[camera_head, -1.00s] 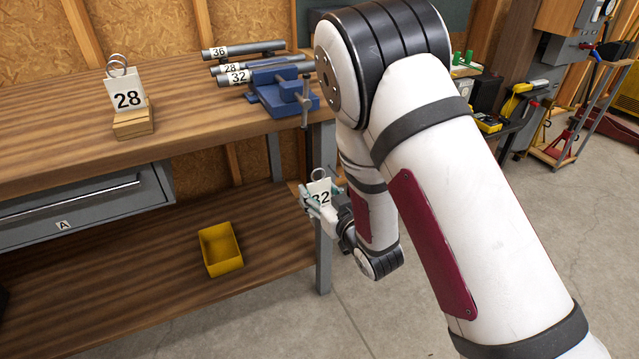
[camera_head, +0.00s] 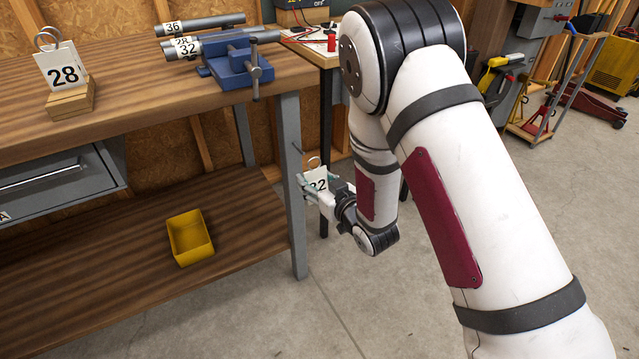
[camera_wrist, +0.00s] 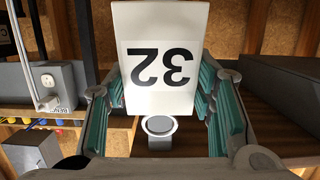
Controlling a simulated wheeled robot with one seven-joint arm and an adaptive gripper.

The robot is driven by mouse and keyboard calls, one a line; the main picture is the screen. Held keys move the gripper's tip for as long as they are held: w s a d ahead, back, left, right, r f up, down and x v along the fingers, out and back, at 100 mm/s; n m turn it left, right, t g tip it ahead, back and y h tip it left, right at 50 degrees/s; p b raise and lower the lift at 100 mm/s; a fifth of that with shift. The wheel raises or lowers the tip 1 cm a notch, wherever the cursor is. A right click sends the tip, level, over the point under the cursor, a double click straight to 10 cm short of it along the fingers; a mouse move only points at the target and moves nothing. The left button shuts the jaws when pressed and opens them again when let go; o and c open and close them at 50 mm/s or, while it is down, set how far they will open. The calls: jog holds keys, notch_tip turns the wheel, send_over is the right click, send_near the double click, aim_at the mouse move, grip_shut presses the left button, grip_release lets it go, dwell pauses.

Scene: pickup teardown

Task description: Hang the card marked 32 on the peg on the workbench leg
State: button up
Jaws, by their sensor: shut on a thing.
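The white card marked 32 (camera_head: 317,182) is held in my gripper (camera_head: 308,190), just right of the workbench leg (camera_head: 291,190) in the head view. Its ring (camera_head: 314,162) sticks up above it. In the wrist view the card (camera_wrist: 160,62) appears upside down between the teal finger pads, with a ring (camera_wrist: 159,125) at its lower end. A thin dark peg (camera_head: 297,148) shows at the leg, slightly above and left of the ring. I see no clear contact between ring and peg; their depth gap is hard to judge.
The workbench top (camera_head: 130,105) holds a card marked 28 (camera_head: 62,67) on a wooden block, several labelled tubes and a blue vise (camera_head: 238,62). A yellow bin (camera_head: 190,238) sits on the lower shelf.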

jog(key=b+x, duration=0.1)
jog(key=x, duration=0.5)
jog(key=shift+f, duration=0.15)
dwell(0.5)
jog(key=shift+a+b, duration=0.1)
jog(key=shift+b, duration=0.25)
dwell(0.3)
jog(key=o, duration=1)
